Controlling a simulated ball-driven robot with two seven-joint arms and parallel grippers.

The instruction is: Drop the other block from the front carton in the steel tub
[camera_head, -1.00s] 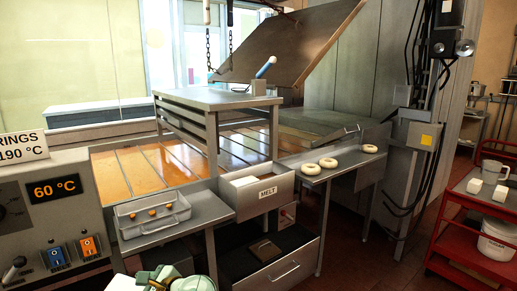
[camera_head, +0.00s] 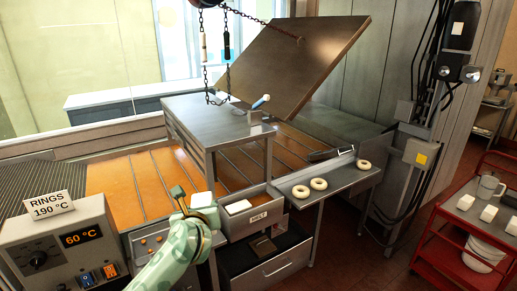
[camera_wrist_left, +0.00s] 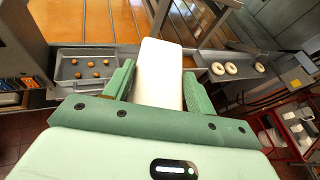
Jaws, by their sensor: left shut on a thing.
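My left gripper (camera_head: 190,207) is raised in front of the fryer, left of the steel tub (camera_head: 260,216) marked MELT. In the left wrist view, its green fingers (camera_wrist_left: 158,88) are shut on a long white block (camera_wrist_left: 160,70), which points away from the wrist. The steel tub has one white block (camera_head: 238,207) inside. In the wrist view the held block covers part of the scene ahead. I cannot pick out the front carton. My right gripper is not in view.
A grey tray with small orange pieces (camera_wrist_left: 85,70) is left of the held block. White rings (camera_head: 319,184) lie on the shelf right of the tub. A red cart (camera_head: 430,249) with white blocks (camera_head: 488,213) stands at right. A control box (camera_head: 62,245) is at front left.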

